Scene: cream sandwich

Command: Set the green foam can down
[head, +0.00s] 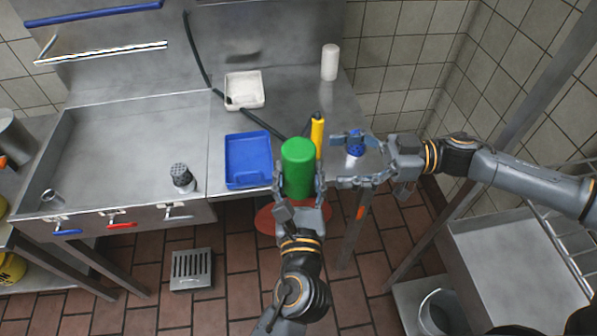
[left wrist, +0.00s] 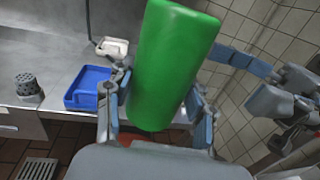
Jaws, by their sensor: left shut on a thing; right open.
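The green foam can (head: 298,165) is upright between the fingers of my left gripper (head: 299,188), which is shut on it. The can is at the front edge of the steel counter in the head view; I cannot tell whether its base touches anything. In the left wrist view the green can (left wrist: 168,65) fills the middle, between the two fingers (left wrist: 157,108); it looks tilted there.
A blue tray (head: 232,182) lies left of the can, with a white tray (head: 230,103) behind. A yellow item (head: 317,135) with a dark top stands close behind the can. A white cylinder (head: 330,62) stands at the back. The counter (head: 290,90) has bare room behind the yellow item.

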